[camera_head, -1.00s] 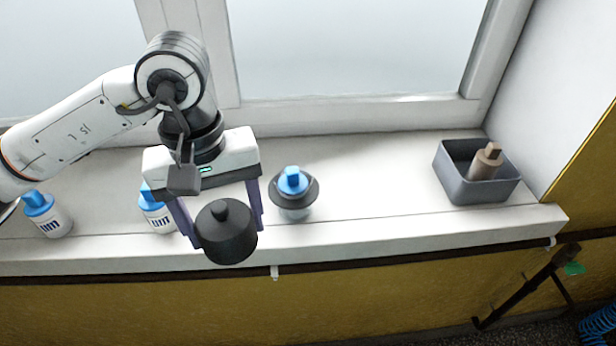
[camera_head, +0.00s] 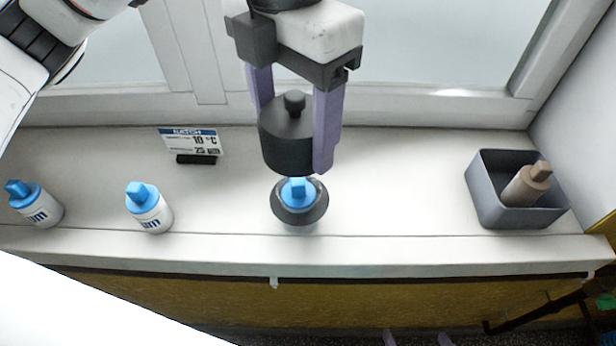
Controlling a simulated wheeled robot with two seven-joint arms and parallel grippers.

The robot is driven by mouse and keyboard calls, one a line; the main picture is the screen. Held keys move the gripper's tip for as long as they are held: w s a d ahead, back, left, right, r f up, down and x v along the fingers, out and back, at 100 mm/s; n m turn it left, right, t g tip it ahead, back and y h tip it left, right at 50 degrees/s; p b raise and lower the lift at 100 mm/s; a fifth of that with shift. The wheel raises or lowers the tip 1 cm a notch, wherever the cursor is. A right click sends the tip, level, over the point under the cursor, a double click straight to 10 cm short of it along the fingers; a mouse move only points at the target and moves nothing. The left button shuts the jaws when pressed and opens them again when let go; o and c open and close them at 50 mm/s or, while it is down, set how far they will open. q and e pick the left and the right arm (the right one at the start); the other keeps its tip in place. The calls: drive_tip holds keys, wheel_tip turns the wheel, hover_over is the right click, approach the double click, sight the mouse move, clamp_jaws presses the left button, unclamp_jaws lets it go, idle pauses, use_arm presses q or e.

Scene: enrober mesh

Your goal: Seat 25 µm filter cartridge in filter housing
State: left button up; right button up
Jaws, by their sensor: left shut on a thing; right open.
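The filter housing (camera_head: 316,210) stands on the sill with a dark round rim. A cartridge with a blue top (camera_head: 298,192) stands inside it; its lower body is hidden, so I cannot read its label. My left gripper (camera_head: 291,150) is shut on a black round lid (camera_head: 287,148) with a small knob, held upright just above and behind the housing, apart from it. Two more white cartridges with blue tops, a middle one (camera_head: 150,210) and a far-left one (camera_head: 36,205), stand to the left; their numbers are not readable. My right gripper (camera_head: 417,341) shows only its spread fingertips at the bottom edge.
A grey bin (camera_head: 487,205) at the right holds a brown cartridge (camera_head: 527,184). The window frame rises behind the sill. The sill is clear between housing and bin.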

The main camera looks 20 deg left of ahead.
sight(300, 182)
use_arm(q)
drive_tip(key=shift+w+d+r+n, duration=0.15)
drive_tip(key=shift+w+r+n, duration=0.1)
drive_tip(key=shift+n, duration=0.55)
wheel_tip(300, 182, down, 10)
drive_tip(key=shift+r, duration=0.2)
use_arm(e)
drive_tip(key=shift+w+r, duration=0.15)
drive_tip(key=shift+w, duration=0.1)
use_arm(q)
drive_tip(key=shift+f, duration=0.1)
drive_tip(key=shift+f+b, duration=0.6)
drive_tip(key=shift+b, duration=0.05)
use_arm(e)
drive_tip(key=shift+a+f, duration=0.1)
drive_tip(key=shift+f, duration=0.5)
use_arm(q)
drive_tip(key=o, duration=1.1)
drive_tip(key=shift+c, duration=0.2)
use_arm(e)
drive_tip(key=shift+w+r, duration=0.15)
use_arm(q)
drive_tip(key=shift+r, duration=0.1)
